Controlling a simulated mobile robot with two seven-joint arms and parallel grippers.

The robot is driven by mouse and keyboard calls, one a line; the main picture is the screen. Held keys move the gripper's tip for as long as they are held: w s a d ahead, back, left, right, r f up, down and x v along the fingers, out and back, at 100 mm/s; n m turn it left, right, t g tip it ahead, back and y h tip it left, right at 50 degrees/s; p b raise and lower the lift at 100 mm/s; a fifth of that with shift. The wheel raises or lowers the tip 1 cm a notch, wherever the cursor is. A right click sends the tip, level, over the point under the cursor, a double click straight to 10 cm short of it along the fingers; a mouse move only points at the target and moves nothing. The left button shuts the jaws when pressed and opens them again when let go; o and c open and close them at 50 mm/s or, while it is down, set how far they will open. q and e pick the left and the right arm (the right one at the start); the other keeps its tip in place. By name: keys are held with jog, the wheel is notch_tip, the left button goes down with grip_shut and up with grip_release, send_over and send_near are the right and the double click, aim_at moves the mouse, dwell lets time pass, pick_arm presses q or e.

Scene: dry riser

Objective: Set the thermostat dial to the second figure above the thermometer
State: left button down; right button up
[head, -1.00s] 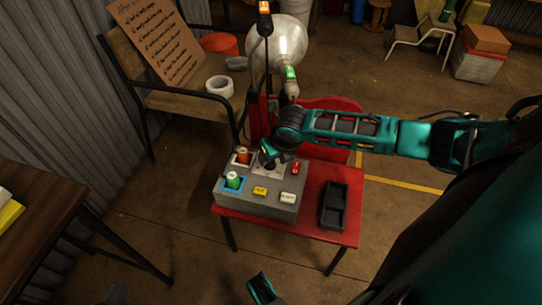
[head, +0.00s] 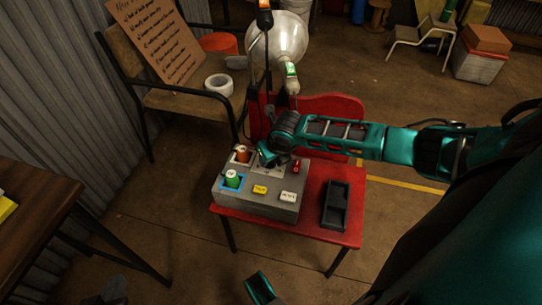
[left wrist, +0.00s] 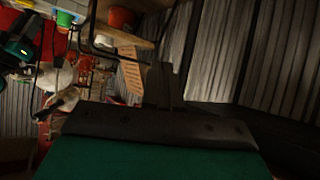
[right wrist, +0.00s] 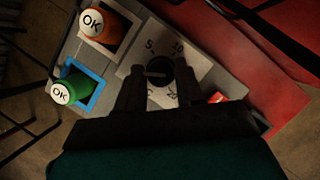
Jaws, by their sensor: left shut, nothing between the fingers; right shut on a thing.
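The thermostat dial (right wrist: 160,72) is a round black knob with a pale line, on a light plate (right wrist: 142,50). The figures 5, 10 and 20 show around it; others are hidden or unclear. My right gripper (right wrist: 158,80) is shut on the knob, a finger on each side. In the head view the right gripper (head: 268,154) reaches down onto the grey box (head: 258,203) and covers the dial. My left gripper (head: 260,288) is shut and empty at the bottom of the head view, away from the box. I cannot make out a thermometer.
A yellow button (head: 260,189), a white button (head: 288,196) and a red part (head: 296,166) are near. A black tray (head: 336,205) lies on the red table (head: 320,232).

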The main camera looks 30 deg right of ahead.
jog(key=c, duration=0.4)
jog(key=shift+o, duration=0.2)
